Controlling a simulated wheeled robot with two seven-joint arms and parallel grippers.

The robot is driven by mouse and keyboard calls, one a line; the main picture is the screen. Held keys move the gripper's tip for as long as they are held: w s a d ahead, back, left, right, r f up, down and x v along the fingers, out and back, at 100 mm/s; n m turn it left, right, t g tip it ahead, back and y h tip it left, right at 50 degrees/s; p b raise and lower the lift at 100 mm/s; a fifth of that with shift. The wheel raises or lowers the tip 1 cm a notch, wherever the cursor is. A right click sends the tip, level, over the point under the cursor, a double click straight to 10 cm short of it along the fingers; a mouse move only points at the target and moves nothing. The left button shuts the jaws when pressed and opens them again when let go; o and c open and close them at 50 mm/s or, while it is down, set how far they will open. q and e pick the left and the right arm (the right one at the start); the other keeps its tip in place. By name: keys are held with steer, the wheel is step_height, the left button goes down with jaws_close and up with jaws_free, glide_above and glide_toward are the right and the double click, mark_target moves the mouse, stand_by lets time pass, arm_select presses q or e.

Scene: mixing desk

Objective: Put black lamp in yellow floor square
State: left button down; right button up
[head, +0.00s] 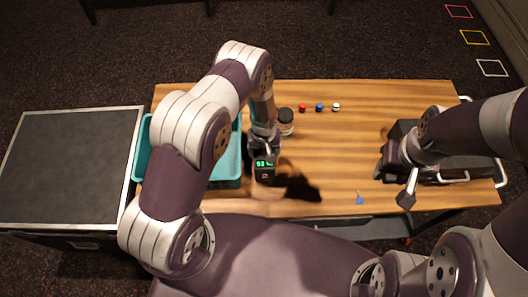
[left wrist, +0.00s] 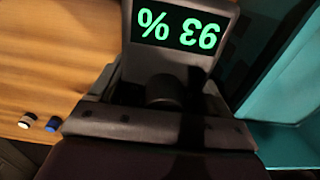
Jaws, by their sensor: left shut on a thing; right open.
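The black lamp (head: 264,174) is a dark box with a lit green "93 %" display, low over the middle-left of the table. My left gripper (head: 263,148) is shut on it from above. In the left wrist view the lamp (left wrist: 205,62) fills the middle, its display upside down above a round dark knob. Whether it touches the table cannot be told. The yellow floor square (head: 472,30) is a thin outline on the dark floor at the far right, with nothing in it. My right gripper (head: 395,186) is open and empty over the table's right part.
A teal crate (head: 143,150) stands left of the lamp, partly hidden by my left arm. A dark jar (head: 286,117) and small red, blue and white items stand behind. A black case (head: 460,168) lies right. Pink (head: 457,5) and white (head: 490,60) floor squares flank the yellow.

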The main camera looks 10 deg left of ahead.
arm_select(q)
steer(key=shift+r, duration=0.4)
steer(key=r, duration=0.1)
steer(key=r+b, duration=0.1)
steer(key=shift+w+d+r+b, duration=0.1)
steer(key=shift+d+r+b, duration=0.2)
steer(key=shift+d, duration=0.1)
steer(key=w+d+r+b, duration=0.2)
steer(key=d+r+b, duration=0.2)
steer(key=d, duration=0.7)
steer(key=shift+r, duration=1.4)
